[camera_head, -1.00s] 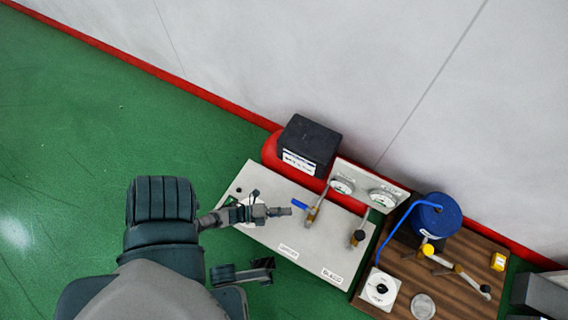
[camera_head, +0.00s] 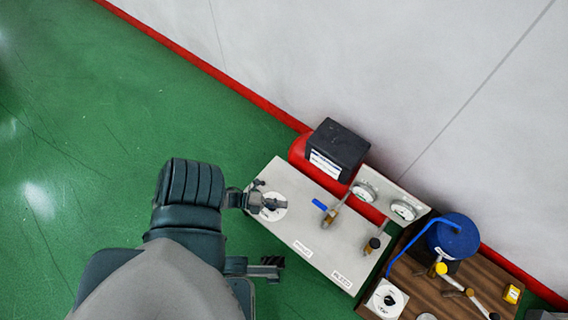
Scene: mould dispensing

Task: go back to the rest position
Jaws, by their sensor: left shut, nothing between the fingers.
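My left arm comes in from the lower left. My left gripper (camera_head: 262,198) is small in the picture and appears shut and empty. It is at the left end of the pale panel (camera_head: 309,216), in front of part of a round white dial (camera_head: 273,210). I cannot tell its height above the panel. A dark jointed part (camera_head: 262,267) juts out below it beside my arm; I cannot tell which part of me it is. I do not make out my right gripper.
Right of the gripper are a blue-handled valve (camera_head: 328,213), a second valve (camera_head: 374,245) and two gauges (camera_head: 403,210). A black box (camera_head: 338,150) sits on a red tank behind. A wooden board (camera_head: 433,294) carries a blue pot (camera_head: 453,237). Green floor (camera_head: 110,170) is clear at left.

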